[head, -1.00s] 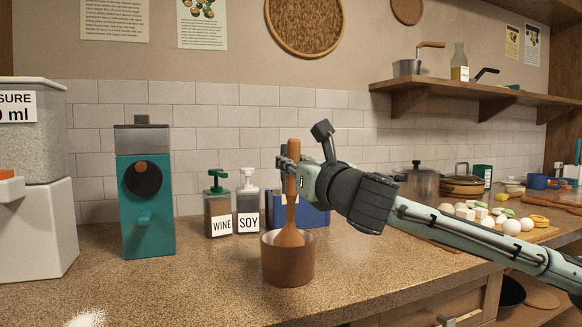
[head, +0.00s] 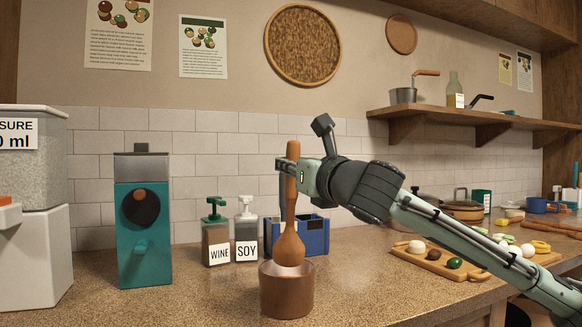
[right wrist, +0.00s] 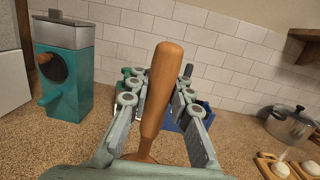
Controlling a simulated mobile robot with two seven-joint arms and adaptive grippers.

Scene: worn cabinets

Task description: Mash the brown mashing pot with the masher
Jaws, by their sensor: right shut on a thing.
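The brown mashing pot (head: 287,297) stands upright on the speckled counter, its inside mostly hidden from this angle. The wooden masher (head: 290,245) is upright directly above it, its rounded head at about the height of the pot's rim. My right gripper (head: 288,168) is shut on the upper handle of the masher. In the right wrist view, the masher (right wrist: 162,90) stands between the gripper's fingers (right wrist: 155,105), and its lower end is largely hidden. My left gripper is in neither view.
Wine (head: 216,235) and soy (head: 246,232) bottles and a blue box (head: 314,236) stand close behind the pot. A teal grinder (head: 143,220) is to the left. A cutting board with food (head: 430,262) lies to the right.

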